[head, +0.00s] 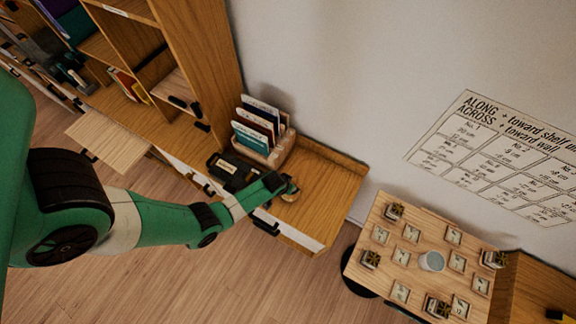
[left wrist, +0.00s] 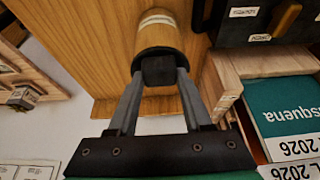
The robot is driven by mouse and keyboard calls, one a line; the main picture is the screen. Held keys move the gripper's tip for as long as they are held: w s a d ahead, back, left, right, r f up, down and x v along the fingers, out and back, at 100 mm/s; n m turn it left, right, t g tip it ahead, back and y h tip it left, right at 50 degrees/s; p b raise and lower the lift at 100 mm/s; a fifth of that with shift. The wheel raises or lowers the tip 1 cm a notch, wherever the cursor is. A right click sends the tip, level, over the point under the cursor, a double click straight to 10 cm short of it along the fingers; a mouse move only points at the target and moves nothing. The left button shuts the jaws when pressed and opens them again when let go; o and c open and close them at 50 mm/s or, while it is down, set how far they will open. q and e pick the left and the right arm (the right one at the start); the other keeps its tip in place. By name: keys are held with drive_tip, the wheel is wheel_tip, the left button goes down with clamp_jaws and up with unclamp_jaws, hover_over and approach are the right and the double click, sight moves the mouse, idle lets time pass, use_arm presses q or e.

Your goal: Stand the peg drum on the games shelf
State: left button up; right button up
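The peg drum (left wrist: 160,38) is a small wooden cylinder with a white label band and a dark end block, seen in the left wrist view. My left gripper (left wrist: 158,80) has its fingers closed in on both sides of the dark end. In the head view, my left gripper (head: 284,186) is low over the right part of the wooden shelf top (head: 325,195), with the drum (head: 290,196) at its tip. Whether the drum touches the wood is unclear. My right gripper is not in view.
A rack of upright booklets (head: 262,132) and a black labelled case (head: 234,172) stand close behind and left of my gripper. The shelf top is bare to the right. A table (head: 385,235) with several numbered tiles and a cup (head: 432,261) stands at right.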

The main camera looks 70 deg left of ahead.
use_arm(q)
drive_tip(key=o, duration=0.4)
drive_tip(key=shift+r+p, duration=0.3)
drive_tip(key=p+v, duration=0.6)
drive_tip(key=v, duration=0.1)
drive_tip(key=shift+s, duration=0.1)
